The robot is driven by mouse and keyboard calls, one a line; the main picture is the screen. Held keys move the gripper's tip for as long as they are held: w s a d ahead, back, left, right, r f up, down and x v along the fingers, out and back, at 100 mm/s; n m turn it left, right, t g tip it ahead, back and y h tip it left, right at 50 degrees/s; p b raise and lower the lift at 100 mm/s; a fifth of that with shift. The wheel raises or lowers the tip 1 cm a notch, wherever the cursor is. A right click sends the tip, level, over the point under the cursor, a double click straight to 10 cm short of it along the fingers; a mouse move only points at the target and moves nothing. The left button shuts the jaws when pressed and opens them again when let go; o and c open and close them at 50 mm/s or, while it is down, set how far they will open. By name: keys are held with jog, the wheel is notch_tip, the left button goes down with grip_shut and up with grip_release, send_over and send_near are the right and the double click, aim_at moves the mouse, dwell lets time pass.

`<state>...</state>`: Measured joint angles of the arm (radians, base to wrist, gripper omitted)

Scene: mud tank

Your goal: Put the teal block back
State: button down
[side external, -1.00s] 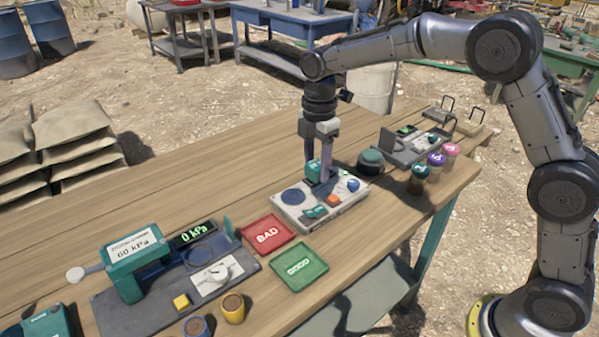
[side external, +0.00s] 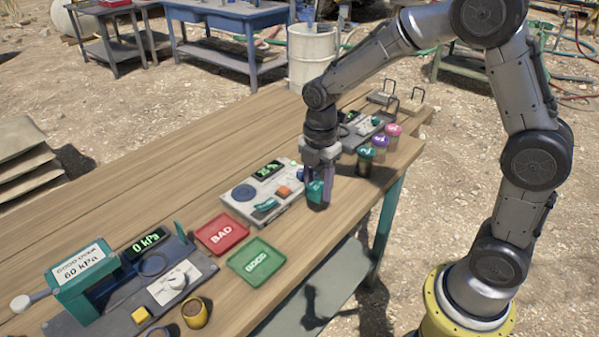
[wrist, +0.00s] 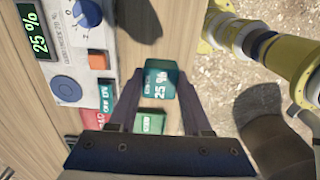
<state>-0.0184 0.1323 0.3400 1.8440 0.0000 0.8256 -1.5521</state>
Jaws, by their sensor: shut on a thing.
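The teal block (wrist: 160,79), marked "25 %", sits between the fingertips of my gripper (wrist: 160,84) in the wrist view. In the side external view my gripper (side external: 318,186) is shut on the teal block (side external: 315,191), low over the table just right of the pale meter (side external: 262,205). I cannot tell whether the block touches the table. The meter has a blue round pad (side external: 244,192), an orange button (side external: 284,191) and a lit display (wrist: 38,44) reading 25 %.
The red BAD tray (side external: 222,234) and green GOOD tray (side external: 257,261) lie left of my gripper. A teal press with a 0 kPa display (side external: 149,240) stands further left. Several lidded jars (side external: 380,142) stand behind right. The table's front edge is close.

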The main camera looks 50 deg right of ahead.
jog(key=shift+d+f, duration=0.2)
send_over(317, 219)
jog(key=shift+f, duration=2.4)
jog(key=shift+f, duration=1.15)
grip_release()
jog(key=shift+r, duration=0.1)
jog(key=shift+r, duration=3.65)
jog(key=shift+r, duration=0.1)
